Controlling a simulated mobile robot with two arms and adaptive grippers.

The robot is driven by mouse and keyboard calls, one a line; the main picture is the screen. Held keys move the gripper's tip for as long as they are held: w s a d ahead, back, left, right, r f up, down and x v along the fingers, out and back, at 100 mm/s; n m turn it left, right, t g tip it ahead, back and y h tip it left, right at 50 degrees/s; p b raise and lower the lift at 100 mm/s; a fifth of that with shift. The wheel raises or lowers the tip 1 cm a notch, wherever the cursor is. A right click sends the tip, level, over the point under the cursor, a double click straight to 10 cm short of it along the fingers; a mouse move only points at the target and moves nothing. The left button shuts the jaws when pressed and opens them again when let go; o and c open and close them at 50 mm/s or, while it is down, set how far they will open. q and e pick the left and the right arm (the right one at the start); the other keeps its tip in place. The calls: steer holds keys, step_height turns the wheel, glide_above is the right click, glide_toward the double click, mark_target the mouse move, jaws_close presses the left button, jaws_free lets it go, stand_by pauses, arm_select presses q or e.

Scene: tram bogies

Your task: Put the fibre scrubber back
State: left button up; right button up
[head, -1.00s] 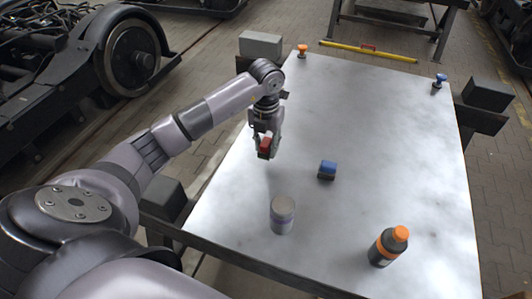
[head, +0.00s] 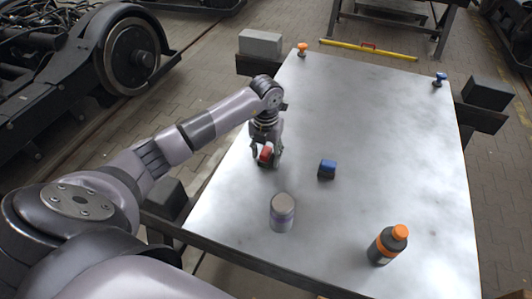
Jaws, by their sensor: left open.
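A small red-topped block with a dark lower part (head: 265,156), which looks like a scrubber, stands at the left side of the metal table (head: 375,130). My left gripper (head: 266,160) points down over it with its fingers open, one on each side. The fingers partly hide the block, and I cannot tell whether they touch it. A similar blue-topped block with a dark lower part (head: 327,169) lies apart to the right, near the table's middle. Which of the two is the fibre scrubber I cannot tell for sure. My right gripper is out of view.
A grey can (head: 283,213) stands near the front left and a dark bottle with an orange cap (head: 388,245) at the front right. An orange knob-like piece (head: 302,49) and a blue one (head: 440,79) sit at the far corners.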

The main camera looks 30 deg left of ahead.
mark_target(266, 151)
arm_select(q)
steer(key=shift+r, duration=0.2)
step_height(266, 151, up, 12)
steer(key=b, duration=0.1)
stand_by(0.4)
